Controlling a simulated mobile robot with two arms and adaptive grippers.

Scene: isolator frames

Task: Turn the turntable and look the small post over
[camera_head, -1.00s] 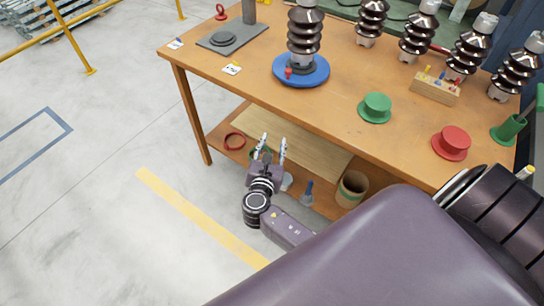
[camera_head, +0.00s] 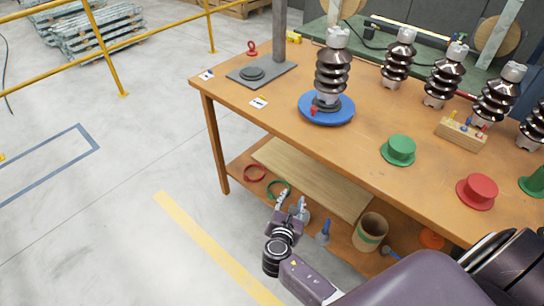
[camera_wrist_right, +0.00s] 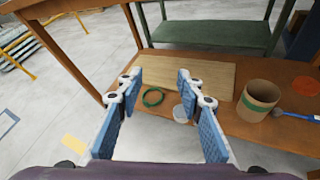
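The blue turntable (camera_head: 340,119) lies on the orange-brown tabletop. A dark brown ribbed post (camera_head: 333,72) with a grey metal cap and base stands upright on it. A small red piece (camera_head: 314,110) shows at the turntable's near left edge. My right gripper (camera_head: 290,200) is in front of the table, below the tabletop and beside the lower shelf. In the right wrist view its blue-padded fingers (camera_wrist_right: 158,78) are apart with nothing held between them. The turntable is not visible in that view. My left gripper is not in view.
Several similar ribbed posts (camera_head: 442,75) stand at the back right. Green (camera_head: 398,150) and red (camera_head: 477,190) flanged pieces sit on the tabletop. A wooden block (camera_head: 461,134) holds small coloured items. The lower shelf carries rings, a board and a cardboard tube (camera_head: 370,232).

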